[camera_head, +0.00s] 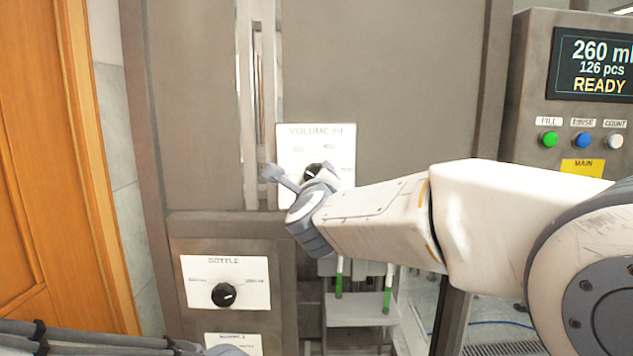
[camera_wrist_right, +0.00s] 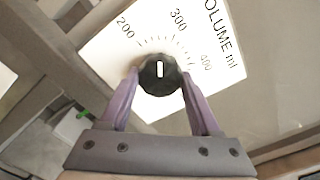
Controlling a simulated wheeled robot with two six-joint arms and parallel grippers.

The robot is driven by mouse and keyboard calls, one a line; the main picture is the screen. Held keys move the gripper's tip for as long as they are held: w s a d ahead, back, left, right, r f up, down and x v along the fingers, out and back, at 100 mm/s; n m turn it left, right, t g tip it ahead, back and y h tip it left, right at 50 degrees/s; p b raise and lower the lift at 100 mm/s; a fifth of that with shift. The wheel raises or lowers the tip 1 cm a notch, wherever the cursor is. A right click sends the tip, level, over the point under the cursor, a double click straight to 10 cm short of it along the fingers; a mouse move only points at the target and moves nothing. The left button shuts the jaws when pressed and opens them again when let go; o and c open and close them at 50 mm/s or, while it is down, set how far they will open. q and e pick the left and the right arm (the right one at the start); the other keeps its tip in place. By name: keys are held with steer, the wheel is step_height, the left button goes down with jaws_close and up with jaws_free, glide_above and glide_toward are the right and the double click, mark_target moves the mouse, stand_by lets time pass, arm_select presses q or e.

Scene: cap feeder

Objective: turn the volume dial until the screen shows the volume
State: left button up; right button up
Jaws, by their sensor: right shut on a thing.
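The black volume dial (camera_head: 313,171) sits on a white plate (camera_head: 318,143) marked VOLUME ml. In the right wrist view the dial (camera_wrist_right: 160,75) has a white mark pointing between 200 and 300 on its scale. My right gripper (camera_head: 300,176) is shut on the dial, its purple fingers on either side in the wrist view (camera_wrist_right: 160,80). In the head view the gripper partly hides the dial and the lower plate. The screen (camera_head: 596,65) reads 260 ml, 126 pcs, READY and is cut by the right edge. My left arm shows at the bottom left; its jaws are out of sight.
Below left is a BOTTLE dial (camera_head: 224,295) on its own white plate. Green (camera_head: 548,139), blue (camera_head: 581,140) and white (camera_head: 615,141) buttons sit under the screen. A small shelf (camera_head: 358,312) with green-tipped tubes is below my right arm. A wooden door (camera_head: 40,150) stands left.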

steer(key=shift+n, duration=0.6)
steer(key=o, duration=1.4)
steer(key=shift+s, duration=0.1)
steer(key=s+b, duration=0.3)
steer(key=s, duration=0.7)
steer(key=shift+s+b, duration=0.15)
steer(key=shift+b, duration=0.25)
